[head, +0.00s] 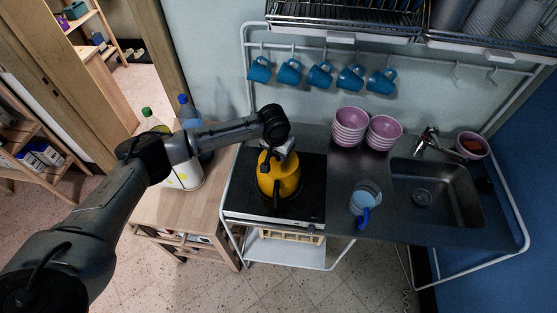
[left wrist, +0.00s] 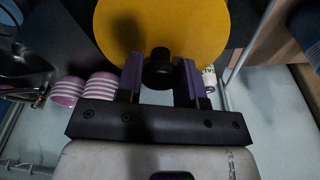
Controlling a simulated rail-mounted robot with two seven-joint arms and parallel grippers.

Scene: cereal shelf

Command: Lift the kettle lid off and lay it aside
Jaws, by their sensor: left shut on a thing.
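The yellow kettle (head: 281,183) stands on the black cooktop, partly hidden from above by my left arm. My left gripper (head: 275,160) points down over its top. In the left wrist view, the black lid knob (left wrist: 158,68) sits between the fingers of my left gripper (left wrist: 160,80), which is shut on it. The round yellow surface around the knob (left wrist: 185,28) fills the top of that view. I cannot tell whether the lid is seated or raised. My right gripper is in neither view.
The cooktop (head: 312,203) has bare room right of the kettle. A blue cup-like vessel (head: 364,201) and pink bowls (head: 350,128) stand on the counter (head: 335,185) beside the sink (head: 430,190). Blue mugs (head: 320,76) hang behind. A wooden cabinet (head: 200,210) with bottles is at left.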

